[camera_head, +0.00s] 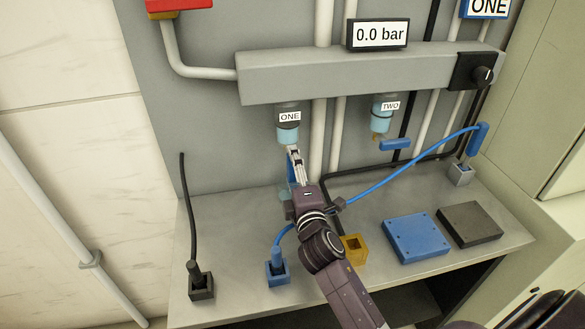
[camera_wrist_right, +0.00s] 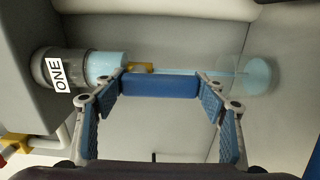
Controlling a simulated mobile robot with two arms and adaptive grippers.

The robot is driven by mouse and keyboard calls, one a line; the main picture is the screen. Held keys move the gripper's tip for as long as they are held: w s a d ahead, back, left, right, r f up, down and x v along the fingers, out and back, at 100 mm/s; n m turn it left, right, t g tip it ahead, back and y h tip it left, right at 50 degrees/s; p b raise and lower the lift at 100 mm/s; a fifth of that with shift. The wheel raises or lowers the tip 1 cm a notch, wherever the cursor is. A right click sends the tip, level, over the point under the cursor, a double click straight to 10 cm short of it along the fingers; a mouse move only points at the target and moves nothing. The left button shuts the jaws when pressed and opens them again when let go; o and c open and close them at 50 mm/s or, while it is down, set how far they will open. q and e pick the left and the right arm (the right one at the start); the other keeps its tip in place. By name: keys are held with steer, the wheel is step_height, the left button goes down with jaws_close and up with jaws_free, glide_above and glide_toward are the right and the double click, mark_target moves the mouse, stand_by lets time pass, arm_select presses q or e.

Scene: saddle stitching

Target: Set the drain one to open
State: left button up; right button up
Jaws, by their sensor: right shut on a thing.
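Drain one is the pale-blue bowl (camera_head: 288,130) labelled ONE under the grey manifold. Its blue lever handle (camera_head: 291,172) hangs down in the head view, partly hidden by my right gripper (camera_head: 294,160). In the right wrist view the blue handle (camera_wrist_right: 160,86) lies between the two finger pads of my right gripper (camera_wrist_right: 163,94), which is shut on it. The handle runs in line with the bowl (camera_wrist_right: 105,66). A light-blue stream (camera_wrist_right: 185,72) runs from the brass outlet to a clear round patch (camera_wrist_right: 257,75). My left gripper is not in view.
Drain two (camera_head: 384,115) has its blue lever (camera_head: 395,144) lying sideways. The gauge (camera_head: 380,35) reads 0.0 bar. A blue cable (camera_head: 400,171) crosses behind my arm. Blue (camera_head: 416,238) and black (camera_head: 470,224) blocks and a yellow socket (camera_head: 354,248) sit on the shelf.

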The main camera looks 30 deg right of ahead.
steer(key=o, duration=1.4)
steer(key=shift+w+d+r, duration=0.1)
steer(key=shift+r, duration=0.1)
steer(key=o, duration=0.3)
steer(key=shift+d+f, duration=0.1)
steer(key=shift+f, duration=0.05)
steer(key=shift+s+a+f, duration=0.1)
steer(key=shift+s+a, duration=0.1)
steer(key=shift+s, duration=0.15)
steer(key=v, duration=1.1)
steer(key=shift+s, duration=0.15)
steer(key=shift+d, duration=0.1)
